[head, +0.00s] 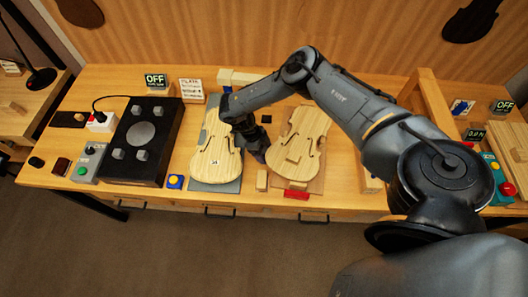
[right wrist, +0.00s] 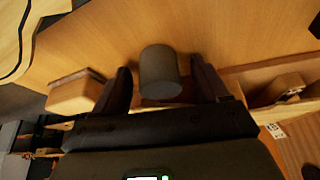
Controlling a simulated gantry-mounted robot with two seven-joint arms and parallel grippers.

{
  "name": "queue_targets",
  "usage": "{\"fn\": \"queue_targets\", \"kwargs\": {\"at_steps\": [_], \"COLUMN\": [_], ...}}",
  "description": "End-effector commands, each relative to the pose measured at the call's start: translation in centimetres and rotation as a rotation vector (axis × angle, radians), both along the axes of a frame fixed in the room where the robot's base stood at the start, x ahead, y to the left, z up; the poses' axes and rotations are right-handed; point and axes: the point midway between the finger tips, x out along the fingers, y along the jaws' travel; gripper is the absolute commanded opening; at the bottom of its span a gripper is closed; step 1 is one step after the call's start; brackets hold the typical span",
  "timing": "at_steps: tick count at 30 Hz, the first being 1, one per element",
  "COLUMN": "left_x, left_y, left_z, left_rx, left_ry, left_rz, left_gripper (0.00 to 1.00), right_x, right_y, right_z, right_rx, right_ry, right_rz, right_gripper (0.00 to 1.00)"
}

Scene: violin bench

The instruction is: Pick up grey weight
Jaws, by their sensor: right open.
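The grey weight (right wrist: 160,72) is a plain dark grey cylinder on the wooden bench top in the right wrist view. My right gripper (right wrist: 162,85) is open, with one dark finger on each side of the weight and a visible gap to each. In the head view my right gripper (head: 258,150) is low over the bench between the two violin plates. I cannot make out the weight there; the gripper and arm hide that spot. My left gripper is not in view.
A pale violin plate (head: 214,150) lies left of the gripper and another plate (head: 299,140) lies right of it. A wooden block (head: 262,180) stands near the front edge. A black box (head: 142,142) with grey blocks is further left.

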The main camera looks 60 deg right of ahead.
Motion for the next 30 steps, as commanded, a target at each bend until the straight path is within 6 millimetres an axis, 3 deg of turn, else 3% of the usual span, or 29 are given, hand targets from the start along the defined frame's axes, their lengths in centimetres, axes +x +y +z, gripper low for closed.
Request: {"fn": "queue_targets", "kwargs": {"at_steps": [6, 20, 30], "left_x": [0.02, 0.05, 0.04], "left_y": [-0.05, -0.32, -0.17], "left_z": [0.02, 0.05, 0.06], "left_rx": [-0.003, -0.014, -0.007], "left_ry": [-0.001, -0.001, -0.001], "left_rz": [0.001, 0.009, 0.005], "left_gripper": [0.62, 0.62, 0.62], "right_x": [0.02, 0.04, 0.16], "right_y": [0.02, 0.02, 0.05], "right_z": [-0.01, 0.02, 0.15], "right_rx": [0.000, 0.000, 0.000], "right_ry": [-0.001, -0.001, -0.001], "right_rz": [0.000, 0.000, 0.000], "right_gripper": [0.71, 0.00, 0.00]}}
